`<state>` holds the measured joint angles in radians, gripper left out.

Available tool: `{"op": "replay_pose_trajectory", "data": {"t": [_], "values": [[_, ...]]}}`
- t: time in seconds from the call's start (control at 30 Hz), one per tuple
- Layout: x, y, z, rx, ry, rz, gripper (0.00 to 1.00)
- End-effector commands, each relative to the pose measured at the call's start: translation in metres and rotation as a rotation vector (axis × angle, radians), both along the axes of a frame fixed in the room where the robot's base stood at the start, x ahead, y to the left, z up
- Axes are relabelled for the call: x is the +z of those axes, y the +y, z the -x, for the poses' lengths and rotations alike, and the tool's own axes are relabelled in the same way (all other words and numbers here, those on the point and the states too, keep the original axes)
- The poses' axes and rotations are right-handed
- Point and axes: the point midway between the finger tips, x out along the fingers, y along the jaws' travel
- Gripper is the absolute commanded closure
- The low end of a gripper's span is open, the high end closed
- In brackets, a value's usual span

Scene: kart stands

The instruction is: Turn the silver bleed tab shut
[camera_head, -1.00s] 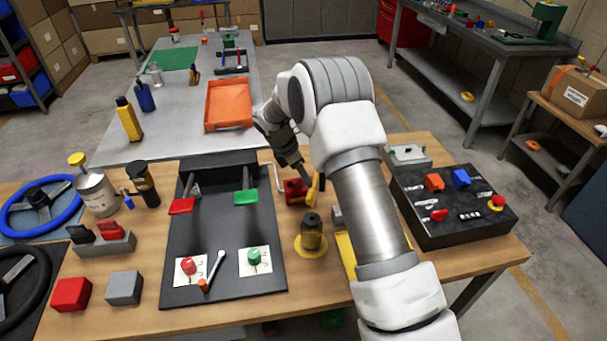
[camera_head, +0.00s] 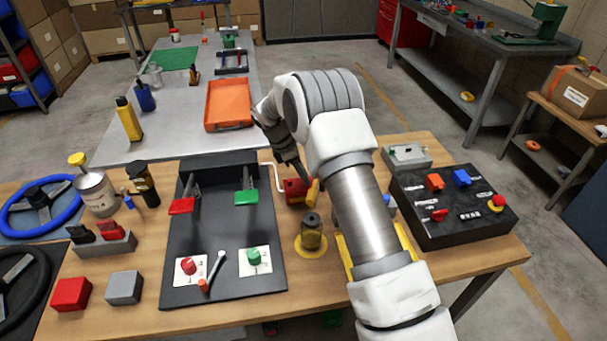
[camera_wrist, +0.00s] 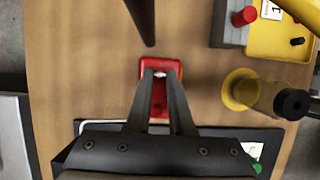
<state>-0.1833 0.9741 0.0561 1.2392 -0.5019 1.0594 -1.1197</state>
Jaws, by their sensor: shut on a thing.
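The silver bleed tab (camera_wrist: 160,73) shows as a small bright piece at the tips of my fingers in the wrist view. It sits at a red block (camera_wrist: 159,108), which also shows on the wooden bench in the head view (camera_head: 296,190). My gripper (camera_wrist: 160,75) reaches down over the block, its two dark fingers close together and shut on the tab. In the head view my gripper (camera_head: 303,177) is at the block's upper edge. The fingers hide most of the tab, so its angle cannot be told.
A dark-capped canister (camera_head: 311,232) on a yellow ring stands just in front of the block. A black panel (camera_head: 222,230) with red and green levers lies left, a black control box (camera_head: 455,228) right. A dark rod (camera_wrist: 143,18) hangs above the block in the wrist view.

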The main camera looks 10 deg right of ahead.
Motion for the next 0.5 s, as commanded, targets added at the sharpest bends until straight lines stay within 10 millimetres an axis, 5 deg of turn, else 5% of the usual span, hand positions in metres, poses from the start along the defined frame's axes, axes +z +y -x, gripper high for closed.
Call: {"op": "replay_pose_trajectory", "data": {"t": [0.27,0.3,0.43,0.5], "values": [[0.0006,0.0002,-0.0005,-0.005,-0.002,0.000,1.00],[0.0006,0.0002,-0.0004,-0.005,-0.002,0.000,0.73],[0.0005,0.0001,-0.0003,-0.005,-0.002,0.000,0.50],[0.0005,0.0002,-0.0003,-0.004,-0.002,0.000,0.50]]}}
